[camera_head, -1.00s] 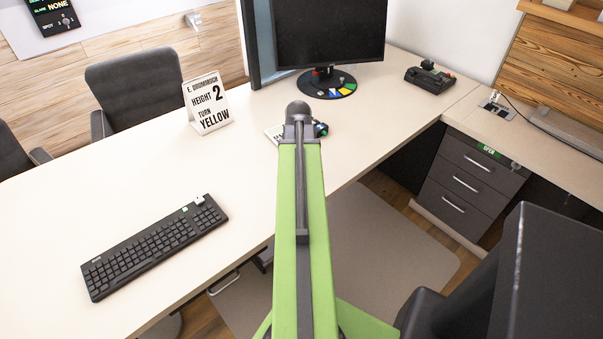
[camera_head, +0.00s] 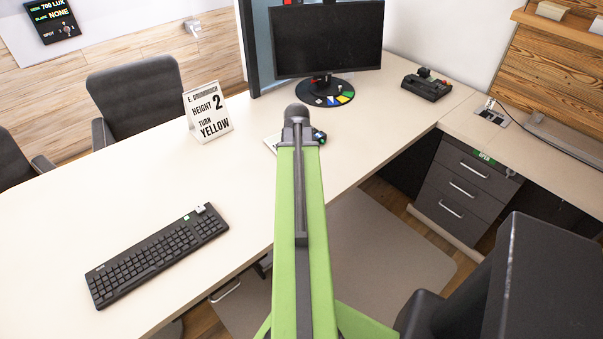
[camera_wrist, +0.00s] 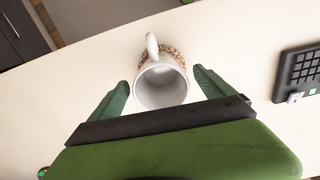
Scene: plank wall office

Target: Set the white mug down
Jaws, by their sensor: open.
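The white mug (camera_wrist: 162,86), with a speckled brown band on its outside, shows in the wrist view over the pale desk. I look into its open mouth, and its handle points away from my gripper. My gripper (camera_wrist: 160,77) is open, with one green finger on each side of the mug and a visible gap at each side. The mug appears to stand on the desk, but its base is hidden. In the head view I do not see the mug or my fingers; my own arm covers that area.
The pale desk (camera_head: 130,190) has free room left of my arm. A black keyboard (camera_head: 155,255) lies at the front left. A sign (camera_head: 207,112), a monitor (camera_head: 328,40) on a round base and a dark control box (camera_head: 427,86) stand farther back. A drawer unit (camera_head: 465,185) is at right.

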